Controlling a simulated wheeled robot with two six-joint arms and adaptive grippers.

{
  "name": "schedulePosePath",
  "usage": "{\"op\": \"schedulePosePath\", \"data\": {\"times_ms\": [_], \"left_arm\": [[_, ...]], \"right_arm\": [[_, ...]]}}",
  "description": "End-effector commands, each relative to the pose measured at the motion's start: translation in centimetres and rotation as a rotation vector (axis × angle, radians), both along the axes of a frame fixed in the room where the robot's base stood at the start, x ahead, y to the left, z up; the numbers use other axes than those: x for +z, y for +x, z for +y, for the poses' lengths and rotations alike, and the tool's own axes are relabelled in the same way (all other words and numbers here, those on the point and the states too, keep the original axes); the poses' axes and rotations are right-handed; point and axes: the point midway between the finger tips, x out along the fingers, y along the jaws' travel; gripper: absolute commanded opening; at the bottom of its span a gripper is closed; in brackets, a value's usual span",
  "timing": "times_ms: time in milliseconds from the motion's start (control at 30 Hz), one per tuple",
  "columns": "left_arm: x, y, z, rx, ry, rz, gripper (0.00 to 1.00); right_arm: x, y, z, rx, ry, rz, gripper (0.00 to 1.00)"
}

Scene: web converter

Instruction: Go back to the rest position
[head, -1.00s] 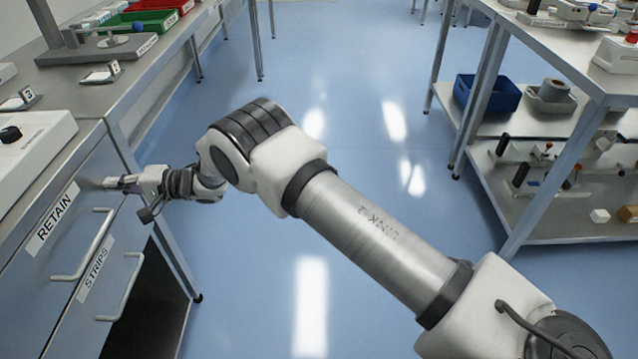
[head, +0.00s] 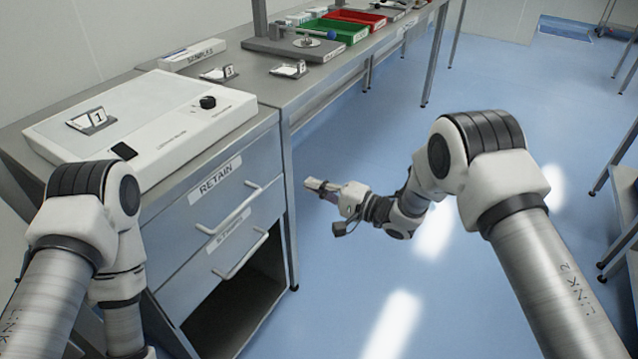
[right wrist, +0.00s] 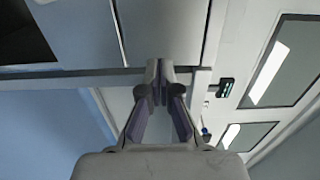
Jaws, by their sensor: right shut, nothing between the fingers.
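My right gripper (head: 318,187) is in the middle of the head view, pointing left, just right of the cabinet corner. Its fingers are together and hold nothing; they also show shut in the right wrist view (right wrist: 160,75). It looks apart from the drawer handles. My left arm (head: 92,235) is folded at the lower left of the head view. Its gripper is hidden or out of frame.
The cabinet has a RETAIN drawer (head: 245,180) and a second labelled drawer (head: 255,222), both closed, with an open bay beneath. A white device (head: 180,115) sits on top. Green (head: 330,30) and red (head: 358,17) trays lie farther along the bench. Blue floor (head: 390,110) is open right of it.

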Motion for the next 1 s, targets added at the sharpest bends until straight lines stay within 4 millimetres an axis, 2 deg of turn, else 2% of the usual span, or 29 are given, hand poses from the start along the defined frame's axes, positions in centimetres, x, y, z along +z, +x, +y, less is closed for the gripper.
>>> {"op": "schedulePosePath", "data": {"times_ms": [200,300,367,467,500,567,600,667,700,767,800,900,933,1000], "left_arm": [[0.7,0.0,0.0,-0.001,0.000,0.000,0.97],[3.0,0.0,0.0,-0.001,0.000,0.001,0.97],[5.3,0.0,0.0,-0.001,0.000,0.000,0.97],[7.8,0.1,0.0,-0.001,0.000,-0.001,0.97],[8.5,0.1,0.0,-0.001,0.000,-0.001,0.97],[9.4,0.0,0.0,-0.001,0.000,0.000,0.97],[10.0,0.0,0.0,-0.001,0.000,0.000,0.97],[10.7,0.0,0.0,-0.001,0.000,0.000,0.97],[11.0,0.0,0.0,-0.001,0.000,0.000,0.97],[11.3,0.0,0.0,-0.001,0.000,0.000,0.97],[11.4,0.0,0.0,-0.001,0.000,0.000,0.97],[11.0,0.0,0.0,-0.001,0.000,0.000,0.97],[11.0,0.0,0.0,-0.001,0.000,0.001,0.97],[11.0,0.0,0.0,-0.001,0.000,0.001,0.97]], "right_arm": [[0.4,-0.4,-0.4,0.000,0.001,0.004,0.00],[1.2,-0.7,-1.1,-0.012,0.004,0.033,0.00],[0.4,-2.6,-2.5,-0.053,0.011,0.129,0.00],[-4.0,-7.0,-6.3,-0.222,-0.067,0.318,0.00],[-5.9,-9.2,-7.8,-0.280,-0.150,0.365,0.00],[-8.5,-12.9,-10.2,-0.346,-0.300,0.428,0.00],[-10.0,-15.8,-11.8,-0.369,-0.414,0.468,0.00],[-11.7,-20.5,-14.0,-0.370,-0.599,0.525,0.00],[-12.6,-23.7,-15.3,-0.347,-0.726,0.561,0.00],[-13.4,-28.9,-17.3,-0.275,-0.916,0.613,0.00],[-13.7,-32.4,-18.4,-0.199,-1.041,0.641,0.00],[-13.5,-39.9,-20.6,0.063,-1.304,0.668,0.00],[-13.4,-41.2,-21.0,0.141,-1.357,0.659,0.00],[-13.2,-42.8,-21.6,0.289,-1.440,0.613,0.00]]}}
